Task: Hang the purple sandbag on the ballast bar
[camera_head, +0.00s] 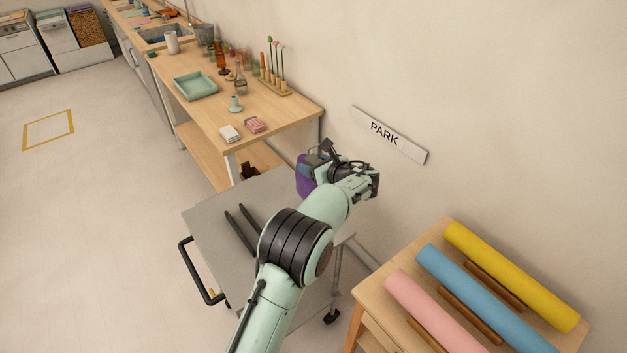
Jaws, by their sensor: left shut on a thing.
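The purple sandbag (304,183) shows in the head view as a purple patch at the far end of my left arm, with much of it hidden behind the gripper. My left gripper (322,165) is shut on it and holds it over the far right part of a grey cart, near the wall. Whether the sandbag touches the cart cannot be told. I cannot make out the ballast bar for sure. My right gripper is not in view.
The grey cart (207,222) has a black handle (191,276) and two dark strips (240,232) on top. A wooden bench (290,108) with bottles stands behind. Pink, blue and yellow rolls (480,292) lie on a wooden stand at right. Floor at left is clear.

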